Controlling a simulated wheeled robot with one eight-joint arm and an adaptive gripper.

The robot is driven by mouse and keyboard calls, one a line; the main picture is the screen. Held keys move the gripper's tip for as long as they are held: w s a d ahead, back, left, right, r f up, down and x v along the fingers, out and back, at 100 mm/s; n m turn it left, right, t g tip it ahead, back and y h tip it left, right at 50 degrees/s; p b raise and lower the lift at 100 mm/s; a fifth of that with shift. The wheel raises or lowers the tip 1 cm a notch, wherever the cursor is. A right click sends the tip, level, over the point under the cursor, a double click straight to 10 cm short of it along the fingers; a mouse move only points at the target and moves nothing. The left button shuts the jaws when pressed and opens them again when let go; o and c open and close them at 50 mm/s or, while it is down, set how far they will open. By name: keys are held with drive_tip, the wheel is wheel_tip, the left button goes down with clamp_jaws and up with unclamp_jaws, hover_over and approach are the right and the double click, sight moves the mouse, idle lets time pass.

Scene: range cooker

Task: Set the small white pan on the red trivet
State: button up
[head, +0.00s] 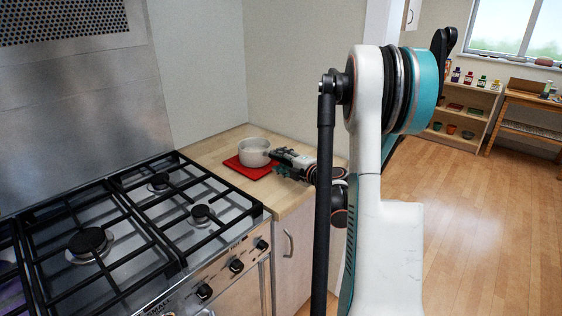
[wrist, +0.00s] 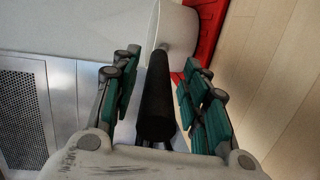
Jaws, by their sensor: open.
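The small white pan (head: 254,154) appears to stand upright on the red trivet (head: 247,172), on the wooden counter beside the hob. The trivet shows to its left and front. My gripper (head: 278,160) is just right of the pan, at its handle side. In the wrist view the white pan (wrist: 174,27) is at the top, with the red trivet (wrist: 209,28) beside it. The pan's black handle (wrist: 157,100) runs between the two spread, green-padded fingers of my gripper (wrist: 160,76). The fingers stand apart from the handle on both sides.
The gas hob (head: 130,225) with black grates lies left of the counter (head: 212,152). Walls close off the counter's back. Bare counter lies around the trivet. A shelf with jars and pots (head: 462,110) stands far right across open floor.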

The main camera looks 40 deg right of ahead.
drive_tip(key=s+a+r, duration=0.1)
drive_tip(key=s, duration=1.1)
drive_tip(key=shift+r, duration=0.4)
drive_tip(key=shift+w, duration=0.1)
